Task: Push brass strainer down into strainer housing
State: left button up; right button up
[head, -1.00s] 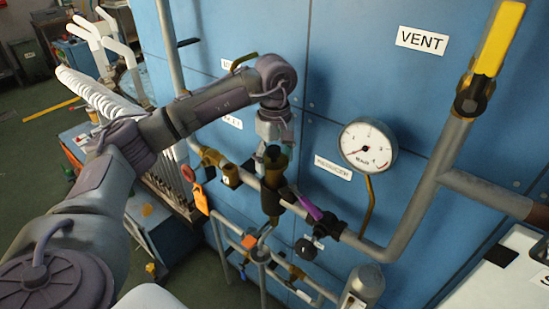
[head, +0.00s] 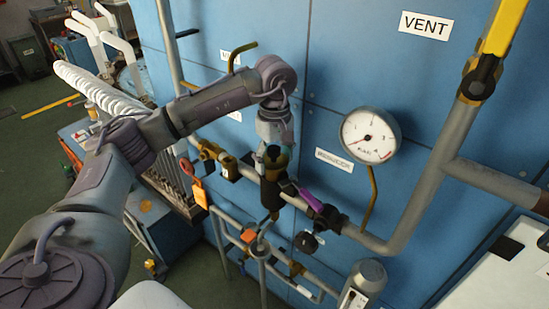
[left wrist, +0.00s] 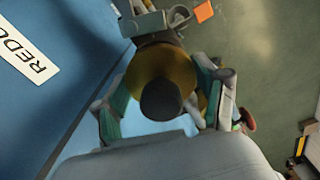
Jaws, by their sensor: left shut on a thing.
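My left gripper (head: 272,157) points down at the pipework and is shut on the brass strainer (head: 271,168). The strainer stands upright in line with the strainer housing (head: 270,194), a dark vertical body on the grey pipe. Its lower part appears to be in the housing mouth; the exact depth is hidden. In the left wrist view the strainer's round brass top (left wrist: 158,66) with a dark knob sits between the teal fingers. My right gripper is not in view.
A purple-handled valve (head: 310,200) sits just right of the housing. A pressure gauge (head: 371,136) and its brass tube stand further right. An orange tag (head: 200,198) hangs left. The blue panel (head: 330,60) is close behind.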

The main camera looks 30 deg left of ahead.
aim_at(274, 161)
pick_arm(q)
jog(key=shift+f+b, duration=1.35)
jog(key=shift+f, duration=0.45)
jog(key=o, duration=1.5)
notch_tip(274, 161, up, 12)
